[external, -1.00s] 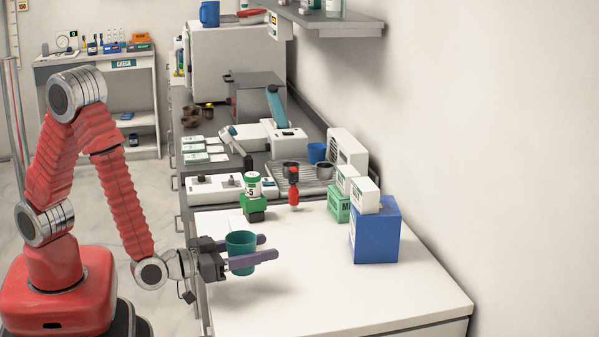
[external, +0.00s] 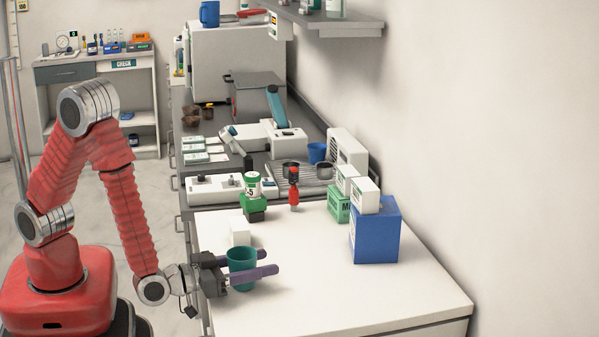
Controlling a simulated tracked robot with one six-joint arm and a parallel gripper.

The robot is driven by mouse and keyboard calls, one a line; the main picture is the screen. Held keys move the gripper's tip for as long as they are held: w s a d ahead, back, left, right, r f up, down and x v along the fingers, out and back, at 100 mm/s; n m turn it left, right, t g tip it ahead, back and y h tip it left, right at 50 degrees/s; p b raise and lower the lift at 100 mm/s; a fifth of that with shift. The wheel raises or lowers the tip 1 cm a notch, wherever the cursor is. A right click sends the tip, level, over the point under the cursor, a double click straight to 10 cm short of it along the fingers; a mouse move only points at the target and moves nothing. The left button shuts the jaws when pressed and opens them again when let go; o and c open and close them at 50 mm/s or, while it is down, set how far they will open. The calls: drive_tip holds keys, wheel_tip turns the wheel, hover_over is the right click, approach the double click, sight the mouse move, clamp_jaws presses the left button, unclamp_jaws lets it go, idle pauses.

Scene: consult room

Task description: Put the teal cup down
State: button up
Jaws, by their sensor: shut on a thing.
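The teal cup (external: 242,270) is upright over the near left part of the white counter (external: 350,297). My gripper (external: 269,262) has its two purple fingers on either side of the cup and is shut on it. The near finger covers part of the cup's side. The cup's base is at or just above the counter top; I cannot tell whether it touches.
A small white block (external: 239,232) stands just behind the cup. A green holder (external: 253,207) and a red-handled item (external: 294,190) are further back. A blue box (external: 375,232) with a white carton (external: 365,195) stands right. The front right counter is clear.

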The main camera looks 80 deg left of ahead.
drive_tip(key=shift+f, duration=0.15)
drive_tip(key=o, duration=1)
drive_tip(key=shift+s+d, duration=0.45)
drive_tip(key=shift+s, duration=1.8)
drive_tip(key=shift+s+d, duration=0.5)
drive_tip(key=shift+s, duration=1.8)
drive_tip(key=shift+s+d, duration=0.45)
drive_tip(key=shift+s, duration=1.8)
drive_tip(key=shift+o, duration=0.5)
